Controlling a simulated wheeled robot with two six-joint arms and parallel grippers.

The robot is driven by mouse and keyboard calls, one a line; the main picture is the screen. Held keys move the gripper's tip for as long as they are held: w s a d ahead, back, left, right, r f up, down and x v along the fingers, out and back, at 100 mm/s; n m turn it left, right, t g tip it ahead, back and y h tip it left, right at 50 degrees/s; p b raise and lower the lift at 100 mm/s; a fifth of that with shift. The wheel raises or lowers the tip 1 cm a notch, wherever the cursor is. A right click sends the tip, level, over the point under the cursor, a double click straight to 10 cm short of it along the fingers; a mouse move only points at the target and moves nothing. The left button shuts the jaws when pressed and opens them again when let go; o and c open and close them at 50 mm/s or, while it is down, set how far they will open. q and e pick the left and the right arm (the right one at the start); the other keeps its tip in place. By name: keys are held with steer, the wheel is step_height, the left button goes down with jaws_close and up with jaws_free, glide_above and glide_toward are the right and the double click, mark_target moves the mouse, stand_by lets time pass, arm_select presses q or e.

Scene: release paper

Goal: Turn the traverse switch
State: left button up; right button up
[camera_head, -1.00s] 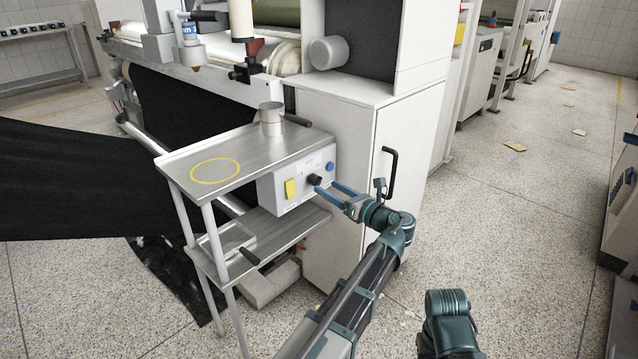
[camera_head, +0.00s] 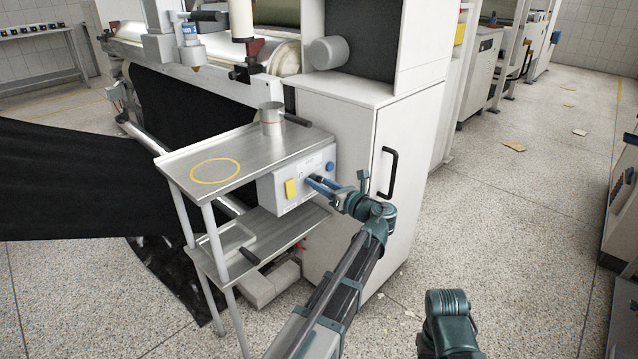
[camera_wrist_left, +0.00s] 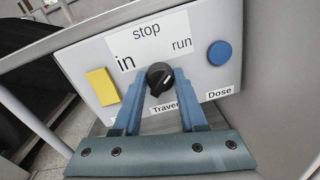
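The traverse switch (camera_wrist_left: 158,80) is a black knob on the front of a light grey control box (camera_head: 268,194). In the left wrist view, the partly covered label "Traver" is below it. The words "in", "stop" and "run" stand above it. My left gripper (camera_head: 316,184) has its blue fingers at the box front, one on either side of the knob; it also shows in the left wrist view (camera_wrist_left: 161,84). I see little or no gap between fingers and knob, so they appear shut on it. In the head view the fingers mostly hide the knob. My right gripper is out of view.
A yellow button (camera_wrist_left: 102,87) sits left of the knob and a blue button (camera_wrist_left: 219,53) right of it. A metal shelf stand (camera_head: 240,150) with a metal cup (camera_head: 271,115) carries the box. A white cabinet (camera_head: 345,125) with a black handle (camera_head: 388,173) stands close behind.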

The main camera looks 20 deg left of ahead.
arm_select(q)
jaws_close()
steer(key=n, duration=0.5)
steer(key=shift+n+y+b, duration=0.3)
steer(key=shift+n+b, duration=0.15)
steer(key=shift+n, duration=1.95)
steer(key=o, duration=0.8)
jaws_free()
steer(key=shift+c, duration=0.2)
steer(key=shift+d, duration=0.1)
